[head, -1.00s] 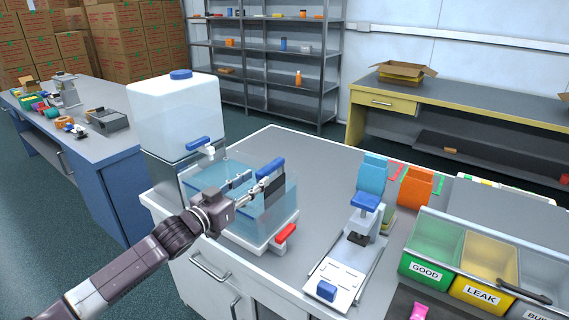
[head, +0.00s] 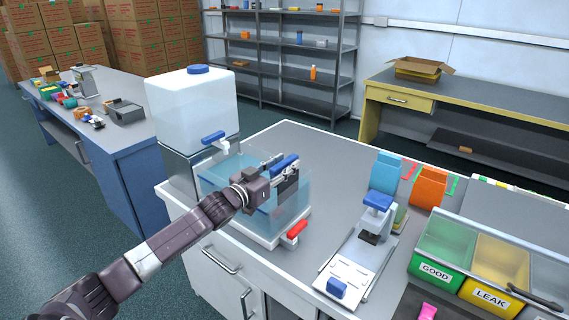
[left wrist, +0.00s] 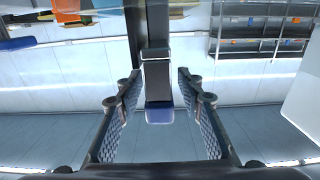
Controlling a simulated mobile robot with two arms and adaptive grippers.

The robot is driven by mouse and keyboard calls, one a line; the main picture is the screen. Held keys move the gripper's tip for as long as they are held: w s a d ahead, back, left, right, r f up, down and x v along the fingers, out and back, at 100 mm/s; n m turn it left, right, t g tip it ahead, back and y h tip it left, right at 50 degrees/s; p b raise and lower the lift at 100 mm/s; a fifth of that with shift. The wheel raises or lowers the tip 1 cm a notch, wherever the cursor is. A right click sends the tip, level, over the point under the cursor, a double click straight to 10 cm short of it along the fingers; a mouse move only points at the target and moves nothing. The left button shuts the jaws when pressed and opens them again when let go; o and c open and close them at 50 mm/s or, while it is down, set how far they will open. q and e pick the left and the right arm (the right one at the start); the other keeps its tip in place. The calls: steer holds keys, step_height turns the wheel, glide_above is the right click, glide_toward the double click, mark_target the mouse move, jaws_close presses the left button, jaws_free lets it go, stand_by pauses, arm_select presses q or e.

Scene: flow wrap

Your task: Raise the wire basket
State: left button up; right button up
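A clear water tank (head: 297,212) stands on a white base on the grey bench. A blue handle (head: 286,161) on a dark upright shows above its rim. I take it to be the wire basket's handle; the basket's mesh cannot be made out. My left gripper (head: 277,170) is at this handle, over the tank. In the left wrist view, its two fingers (left wrist: 158,98) are apart, on either side of a dark bar with a blue end (left wrist: 160,116). Gaps show between bar and fingers. My right gripper is not in view.
A white container with a tap (head: 192,108) stands behind the tank at left. A red lever (head: 297,229) is on the tank's front right. A white press (head: 365,245) and labelled bins (head: 440,252) stand to the right. Bare bench lies behind the tank.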

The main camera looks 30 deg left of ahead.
arm_select(q)
jaws_close()
stand_by(0.3)
step_height(320, 180, up, 12)
steer(key=p, duration=0.9)
steer(key=shift+r+p, duration=0.15)
steer(key=shift+p, duration=0.15)
steer(key=shift+w+r, duration=0.1)
steer(key=shift+c, duration=0.4)
jaws_free()
steer(key=shift+o, duration=0.4)
